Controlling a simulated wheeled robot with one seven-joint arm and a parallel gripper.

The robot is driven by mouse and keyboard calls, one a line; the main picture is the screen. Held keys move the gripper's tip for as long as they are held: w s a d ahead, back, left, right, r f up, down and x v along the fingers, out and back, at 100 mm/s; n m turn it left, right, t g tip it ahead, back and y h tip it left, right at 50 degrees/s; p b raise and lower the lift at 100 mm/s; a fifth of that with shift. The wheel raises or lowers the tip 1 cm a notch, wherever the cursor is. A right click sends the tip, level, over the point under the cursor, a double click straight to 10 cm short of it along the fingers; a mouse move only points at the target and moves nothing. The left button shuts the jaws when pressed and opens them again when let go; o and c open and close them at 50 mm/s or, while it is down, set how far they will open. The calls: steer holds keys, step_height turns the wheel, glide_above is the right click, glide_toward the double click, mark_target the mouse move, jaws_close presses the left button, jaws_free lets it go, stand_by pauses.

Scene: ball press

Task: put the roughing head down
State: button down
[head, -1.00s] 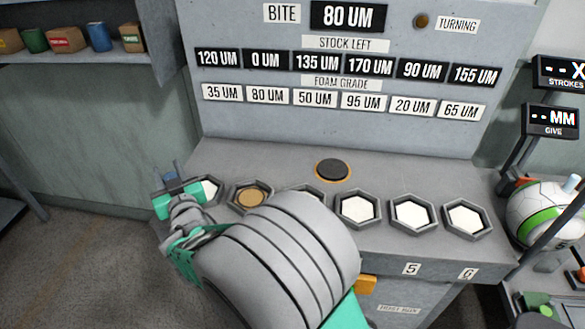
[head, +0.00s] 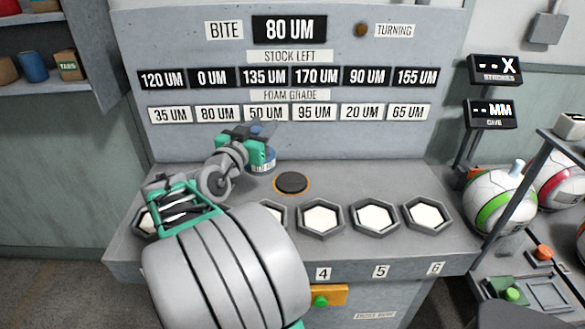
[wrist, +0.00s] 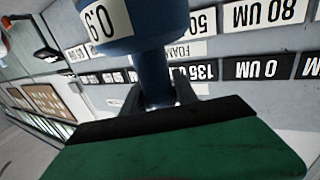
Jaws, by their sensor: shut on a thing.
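My gripper (head: 254,150) is shut on a blue roughing head (head: 263,165) with a white label band. In the head view it is over the back of the bench, left of the round dark disc (head: 291,183) with an orange rim. I cannot tell whether the head touches the bench. In the wrist view the blue head (wrist: 155,75) stands between the fingers, its labelled wide part at the top edge; the label is only partly readable. My arm hides much of the bench's left side.
Hexagonal cups with white pads line the bench front, such as the one above label 4 (head: 321,219). The upright panel (head: 300,139) with number plates rises close behind my gripper. Balls (head: 500,200) and a post with displays (head: 493,114) stand at right.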

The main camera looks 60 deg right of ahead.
steer(key=s+d+f+p, duration=0.2)
steer(key=s+d+f, duration=0.1)
steer(key=d+f, duration=0.9)
steer(key=shift+d+f, duration=0.2)
steer(key=c, duration=1.4)
jaws_free()
steer(key=shift+f, duration=0.25)
steer(key=o, duration=0.5)
steer(key=shift+r, duration=0.1)
steer(key=shift+c, duration=0.2)
